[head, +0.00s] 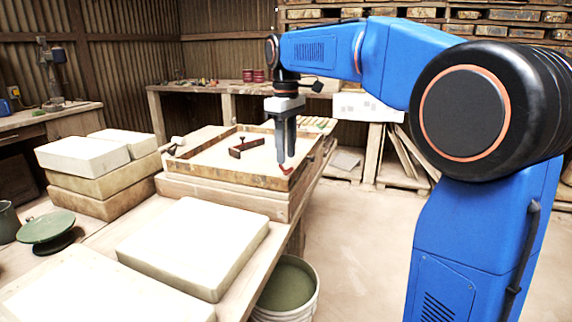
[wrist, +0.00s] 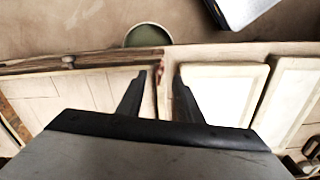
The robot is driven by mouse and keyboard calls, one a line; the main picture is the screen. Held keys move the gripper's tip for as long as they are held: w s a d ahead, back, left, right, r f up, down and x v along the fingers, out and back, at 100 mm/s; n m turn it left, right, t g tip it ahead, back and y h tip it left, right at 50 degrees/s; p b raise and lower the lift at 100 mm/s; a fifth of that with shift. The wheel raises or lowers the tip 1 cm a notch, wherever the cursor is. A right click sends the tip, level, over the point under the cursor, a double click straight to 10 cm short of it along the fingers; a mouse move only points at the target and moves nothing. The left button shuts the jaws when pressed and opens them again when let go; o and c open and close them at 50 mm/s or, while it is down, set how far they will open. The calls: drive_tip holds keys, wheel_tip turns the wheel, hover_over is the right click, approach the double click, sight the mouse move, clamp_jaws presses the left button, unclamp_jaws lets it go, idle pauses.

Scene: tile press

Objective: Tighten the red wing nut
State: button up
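The red wing nut (head: 286,170) sits at the near right corner of a wooden frame (head: 216,177) on the bench. My gripper (head: 286,160) points down right over the wing nut, with its fingertips at or just above it. In the wrist view my two dark fingers (wrist: 160,82) stand apart, with a small reddish bit of the wing nut (wrist: 161,73) showing in the gap. The gripper looks open. I cannot tell whether a finger touches the nut.
A brown handled piece (head: 246,147) lies on the pale surface inside the frame. A pale slab (head: 195,245) lies in front and stacked blocks (head: 95,172) stand left. A bucket (head: 287,290) stands on the floor beside the bench. The floor to the right is partly clear.

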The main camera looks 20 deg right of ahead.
sight(286, 171)
drive_tip(key=shift+f, duration=2.2)
clamp_jaws()
